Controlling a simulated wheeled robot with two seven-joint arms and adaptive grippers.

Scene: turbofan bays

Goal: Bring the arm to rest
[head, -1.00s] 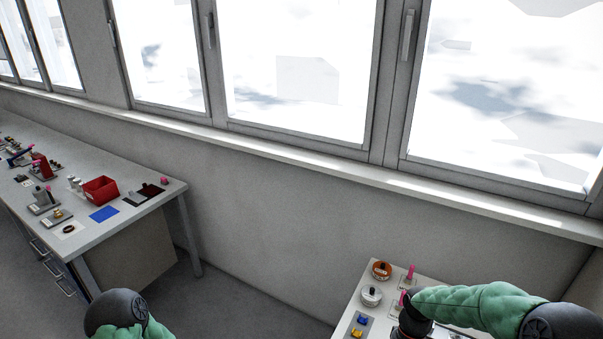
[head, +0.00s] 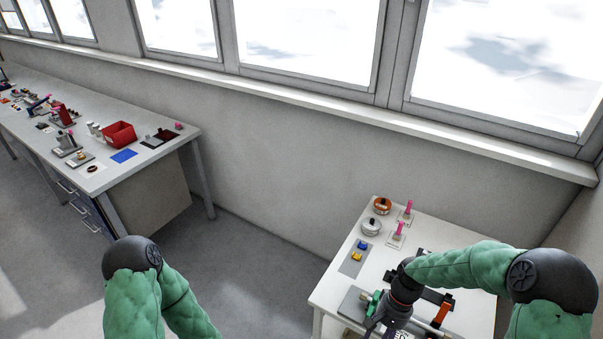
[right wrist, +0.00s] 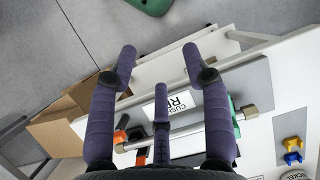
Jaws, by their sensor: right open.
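My right gripper (right wrist: 157,65) is open in the right wrist view, its purple fingers spread with nothing between their tips. In the head view my right arm reaches over the small white table (head: 325,296) at the lower right, and the gripper (head: 380,330) shows only partly at the bottom edge. In the right wrist view the fingers stand above a metal bar (right wrist: 185,130) with orange and green end pieces and a white label card (right wrist: 176,101). My left arm is at the lower left of the head view; its gripper is outside the frame.
On the small table are an orange-topped round part (head: 382,206), a white one (head: 372,227), pink-topped pegs (head: 398,232) and a grey plate (head: 351,264) with blue and yellow pieces. A long bench (head: 110,180) with a red bin (head: 119,134) stands left. Floor between is clear.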

